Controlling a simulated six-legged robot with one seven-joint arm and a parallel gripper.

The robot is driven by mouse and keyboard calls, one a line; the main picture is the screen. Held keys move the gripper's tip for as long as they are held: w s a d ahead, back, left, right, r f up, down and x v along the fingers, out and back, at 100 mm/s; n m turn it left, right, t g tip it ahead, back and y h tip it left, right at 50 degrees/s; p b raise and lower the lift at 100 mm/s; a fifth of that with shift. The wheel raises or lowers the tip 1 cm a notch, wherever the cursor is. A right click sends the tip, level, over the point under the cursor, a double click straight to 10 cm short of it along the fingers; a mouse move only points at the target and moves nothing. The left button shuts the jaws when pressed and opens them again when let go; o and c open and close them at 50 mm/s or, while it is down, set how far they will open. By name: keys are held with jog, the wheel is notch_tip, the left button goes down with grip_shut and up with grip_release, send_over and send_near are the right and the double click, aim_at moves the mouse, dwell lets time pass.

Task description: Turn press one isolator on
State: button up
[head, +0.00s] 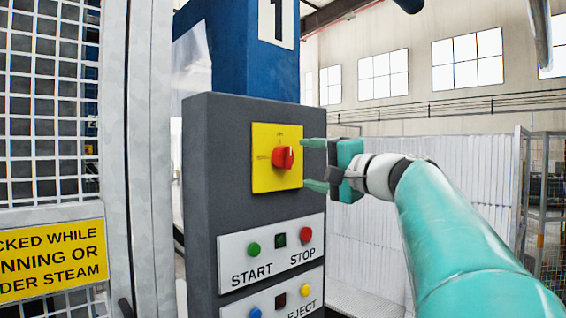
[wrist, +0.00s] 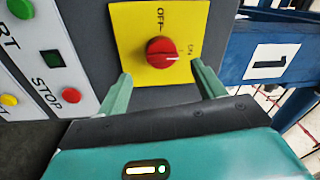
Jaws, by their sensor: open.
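The press one isolator is a red rotary knob (head: 283,157) on a yellow plate (head: 264,178), high on a dark grey control post. In the wrist view the knob (wrist: 161,53) shows a white mark pointing right, roughly to the ON side; the OFF label is at the top of the plate. In the head view the mark looks about upright, towards the top label. My gripper (head: 308,163) is open and empty in front of the plate. In the wrist view its fingertips (wrist: 161,72) are spread to either side below the knob, apart from it.
Below the plate is a panel with a green START button (head: 254,248) and a red STOP button (head: 306,234); an EJECT panel (head: 262,295) is lower. A blue column (head: 240,50) marked 1 stands behind. A mesh guard (head: 50,130) with a yellow sign is at left.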

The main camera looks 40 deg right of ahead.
jog(key=s, duration=0.7)
jog(key=shift+f, duration=0.4)
jog(key=w+a+f+n+g+y, duration=0.1)
jog(key=w+a+f+n+g, duration=0.15)
jog(key=a+f, duration=0.5)
jog(key=w+a+f+n+g+y, duration=0.1)
jog(key=a+f+n+g, duration=0.15)
jog(key=a+f, duration=0.45)
jog(key=w+a+f+n+g+y, duration=0.1)
jog(key=w+a+f+n+g, duration=0.1)
jog(key=a+f+g, duration=0.5)
jog(key=s+a+f+n+h, duration=0.1)
jog(key=s+a+f+n, duration=0.3)
jog(key=f, duration=0.6)
jog(key=s+a+f+n+g+h, duration=0.1)
jog(key=s+a+f+n, duration=0.3)
jog(key=f, duration=0.6)
jog(key=shift+s+a+f+h, duration=0.3)
jog(key=shift+a+f+h, duration=0.1)
jog(key=shift+a+h, duration=0.45)
jog(key=c, duration=0.7)
jog(key=shift+a, duration=0.1)
